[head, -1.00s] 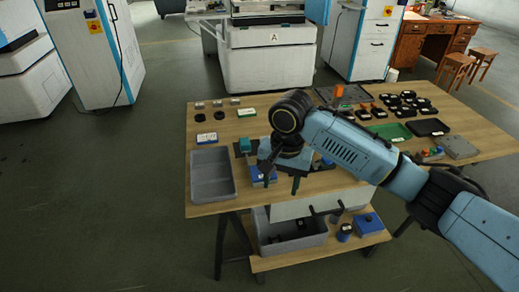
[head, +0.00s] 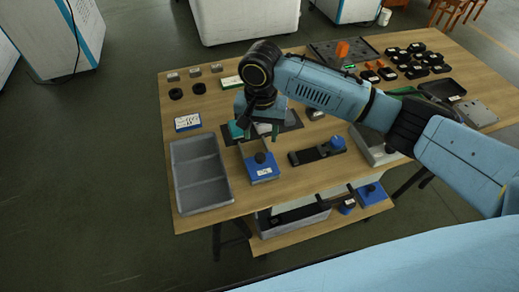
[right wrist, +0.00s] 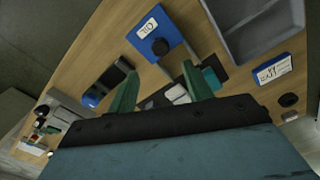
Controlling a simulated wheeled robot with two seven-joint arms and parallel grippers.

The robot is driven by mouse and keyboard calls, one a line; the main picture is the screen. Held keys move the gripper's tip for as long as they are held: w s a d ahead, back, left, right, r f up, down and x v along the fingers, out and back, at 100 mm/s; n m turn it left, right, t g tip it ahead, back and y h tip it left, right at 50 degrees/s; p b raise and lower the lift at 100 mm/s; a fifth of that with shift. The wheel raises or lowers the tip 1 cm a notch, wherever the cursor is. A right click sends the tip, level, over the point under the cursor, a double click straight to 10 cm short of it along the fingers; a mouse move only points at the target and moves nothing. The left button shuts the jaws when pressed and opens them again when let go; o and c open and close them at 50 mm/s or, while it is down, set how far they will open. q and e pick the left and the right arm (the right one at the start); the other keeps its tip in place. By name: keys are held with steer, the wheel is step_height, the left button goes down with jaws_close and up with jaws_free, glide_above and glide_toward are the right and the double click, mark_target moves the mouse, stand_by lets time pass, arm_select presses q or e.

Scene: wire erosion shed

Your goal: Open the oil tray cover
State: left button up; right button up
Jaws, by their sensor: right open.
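A blue flat box (head: 261,168) with a black knob and a white label stands near the table's front edge. It also shows in the right wrist view (right wrist: 154,38). My right gripper (head: 258,130) is open and empty, pointing down over the table just behind the blue box. In the right wrist view its green fingers (right wrist: 161,88) stand apart, with pale blocks (right wrist: 178,94) and a teal block (right wrist: 211,80) on a dark mat beyond them. My left gripper is out of view.
A grey divided tray (head: 202,174) lies left of the blue box. A black holder with a blue knob (head: 318,152) lies to its right. A white labelled blue box (head: 187,122), black rings and several black parts (head: 417,60) are farther back. A lower shelf (head: 330,221) sits below.

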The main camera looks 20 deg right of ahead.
mark_target(260, 155)
step_height(260, 155, down, 8)
steer(key=shift+b, duration=0.75)
steer(key=shift+w+f, duration=0.1)
steer(key=shift+f, duration=0.45)
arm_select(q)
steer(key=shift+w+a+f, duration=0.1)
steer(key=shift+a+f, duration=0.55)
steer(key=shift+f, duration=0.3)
arm_select(e)
jaws_close()
